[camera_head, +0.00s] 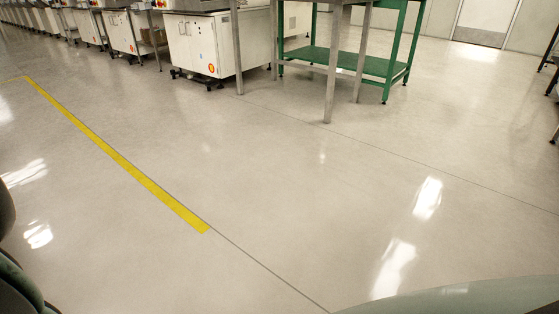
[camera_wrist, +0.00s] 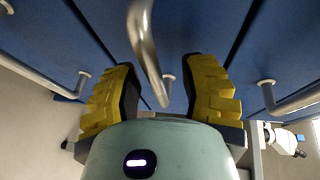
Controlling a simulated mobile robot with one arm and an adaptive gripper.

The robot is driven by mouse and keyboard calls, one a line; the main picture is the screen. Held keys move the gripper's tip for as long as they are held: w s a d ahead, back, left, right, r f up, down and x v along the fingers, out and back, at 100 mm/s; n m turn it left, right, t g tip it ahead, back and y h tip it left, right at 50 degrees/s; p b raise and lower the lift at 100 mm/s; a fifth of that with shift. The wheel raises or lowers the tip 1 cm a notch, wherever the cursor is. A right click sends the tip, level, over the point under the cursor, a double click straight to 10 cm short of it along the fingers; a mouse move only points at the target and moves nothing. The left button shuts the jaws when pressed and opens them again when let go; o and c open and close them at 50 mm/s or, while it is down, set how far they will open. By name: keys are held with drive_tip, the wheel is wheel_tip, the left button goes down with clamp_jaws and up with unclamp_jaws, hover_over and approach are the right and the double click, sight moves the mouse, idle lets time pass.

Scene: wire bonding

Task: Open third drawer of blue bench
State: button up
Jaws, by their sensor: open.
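The blue bench shows only in the wrist view, as blue drawer fronts (camera_wrist: 215,30) with dark seams between them. A curved metal handle (camera_wrist: 146,45) runs down the middle of that view. Which drawer in the row this handle belongs to is not clear. The head view shows neither the blue bench nor my gripper.
In the wrist view, a white microscope-like device (camera_wrist: 285,138) is at the lower right. In the head view, white cabinets (camera_head: 195,45) and a green-framed table (camera_head: 375,66) stand at the back. A yellow line (camera_head: 120,160) marks the otherwise open floor.

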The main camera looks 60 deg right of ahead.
drive_tip(key=shift+w+a, duration=0.1)
drive_tip(key=shift+a, duration=0.15)
drive_tip(key=shift+o, duration=0.4)
drive_tip(key=shift+s+d+f, duration=0.2)
drive_tip(key=shift+d, duration=0.2)
drive_tip(key=shift+c, duration=0.8)
drive_tip(key=shift+w+r, duration=0.1)
drive_tip(key=c, duration=0.5)
clamp_jaws()
